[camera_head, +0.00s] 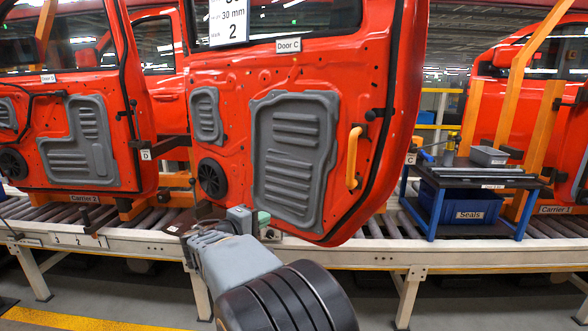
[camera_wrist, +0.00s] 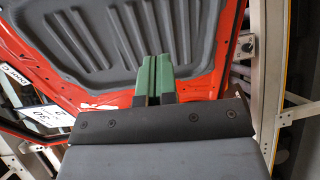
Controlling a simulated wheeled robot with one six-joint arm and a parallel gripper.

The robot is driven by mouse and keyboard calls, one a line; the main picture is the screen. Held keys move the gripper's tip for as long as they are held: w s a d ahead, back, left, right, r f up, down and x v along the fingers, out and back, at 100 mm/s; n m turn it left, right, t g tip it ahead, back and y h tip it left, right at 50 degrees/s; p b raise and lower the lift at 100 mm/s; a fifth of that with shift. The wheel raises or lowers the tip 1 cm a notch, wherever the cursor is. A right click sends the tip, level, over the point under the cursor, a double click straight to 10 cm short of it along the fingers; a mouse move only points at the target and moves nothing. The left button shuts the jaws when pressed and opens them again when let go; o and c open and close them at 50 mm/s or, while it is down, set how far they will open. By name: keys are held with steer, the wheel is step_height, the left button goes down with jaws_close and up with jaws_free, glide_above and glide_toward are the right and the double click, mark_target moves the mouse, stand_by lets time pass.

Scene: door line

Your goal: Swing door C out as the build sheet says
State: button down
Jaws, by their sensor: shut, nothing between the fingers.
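Door C (camera_head: 375,205) is a red door with grey inner panels, a round black speaker and a yellow grab handle (camera_head: 354,158). Its name label (camera_head: 288,45) is near the top. The build sheet (camera_head: 228,22) hangs above, cut off by the frame; "30 mm" and "2" are readable. Door C's lower edge overhangs the conveyor's front rail. My gripper (camera_head: 252,219) is low in front of this edge, well left of and below the handle. In the wrist view its green fingers (camera_wrist: 153,78) are together and empty, in front of door C's panel (camera_wrist: 110,40). Contact cannot be told.
Another red door (camera_head: 110,170) stands left beside a "D" tag. Right of door C, a blue-legged rack (camera_head: 433,215) holds dark strips, a grey tray (camera_head: 489,155) and a blue "Seals" bin (camera_head: 470,206). The roller conveyor's pale rail (camera_head: 370,256) crosses the front. Floor is visible below.

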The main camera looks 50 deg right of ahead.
steer(key=w+d+r+h+p, duration=0.1)
steer(key=d+r+p, duration=0.2)
steer(key=d, duration=1.2)
steer(key=shift+w+p, duration=0.2)
steer(key=shift+p, duration=0.2)
steer(key=shift+w+d, duration=0.1)
